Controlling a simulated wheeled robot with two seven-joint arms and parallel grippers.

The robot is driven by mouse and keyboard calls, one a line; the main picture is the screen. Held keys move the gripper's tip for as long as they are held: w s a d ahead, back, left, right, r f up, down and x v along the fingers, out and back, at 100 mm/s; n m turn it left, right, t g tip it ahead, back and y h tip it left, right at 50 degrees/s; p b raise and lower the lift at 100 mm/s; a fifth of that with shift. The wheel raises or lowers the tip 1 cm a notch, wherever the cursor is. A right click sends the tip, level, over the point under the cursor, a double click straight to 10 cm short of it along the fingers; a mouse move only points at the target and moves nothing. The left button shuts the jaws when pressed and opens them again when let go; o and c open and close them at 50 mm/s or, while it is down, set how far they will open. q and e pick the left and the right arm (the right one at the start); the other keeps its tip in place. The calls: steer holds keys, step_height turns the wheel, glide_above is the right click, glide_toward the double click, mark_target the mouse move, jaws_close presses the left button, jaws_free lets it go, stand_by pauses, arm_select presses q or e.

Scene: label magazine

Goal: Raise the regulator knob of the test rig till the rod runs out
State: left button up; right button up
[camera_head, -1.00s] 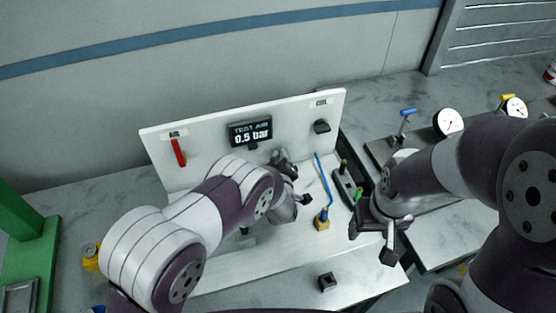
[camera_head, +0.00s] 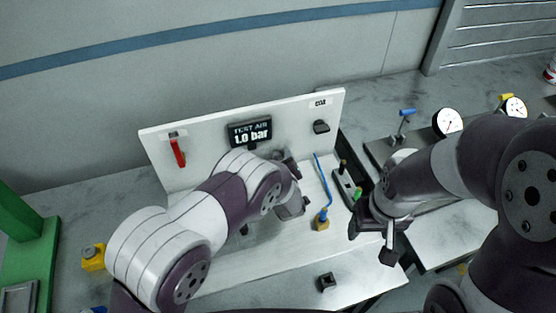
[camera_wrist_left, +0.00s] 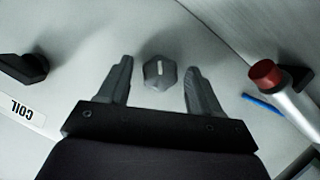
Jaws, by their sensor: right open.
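The test rig is a white bench with an upright panel (camera_head: 200,140). Its display (camera_head: 250,133) reads "TEST AIR 1.0 bar". In the left wrist view a dark hexagonal knob (camera_wrist_left: 160,73) with a white mark sits between the fingers of my left gripper (camera_wrist_left: 159,67). The fingers are open, with a gap on each side of the knob. In the head view my left wrist hides the knob. A silver cylinder with a red end (camera_wrist_left: 267,74) shows at right in the wrist view; I cannot make out a rod running out. My right gripper (camera_head: 372,240) is open and empty right of the bench.
A red lever (camera_head: 178,152) and a black knob (camera_head: 321,127) are on the panel. A blue hose (camera_head: 324,180) runs to a yellow-based fitting (camera_head: 322,222). A small black block (camera_head: 327,282) lies near the front edge. Gauges (camera_head: 447,121) stand at right.

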arm_select(q)
steer(key=b+v, duration=0.1)
steer(key=v, duration=1.1)
steer(key=shift+s+b, duration=0.3)
steer(key=shift+s, duration=0.05)
stand_by(1.2)
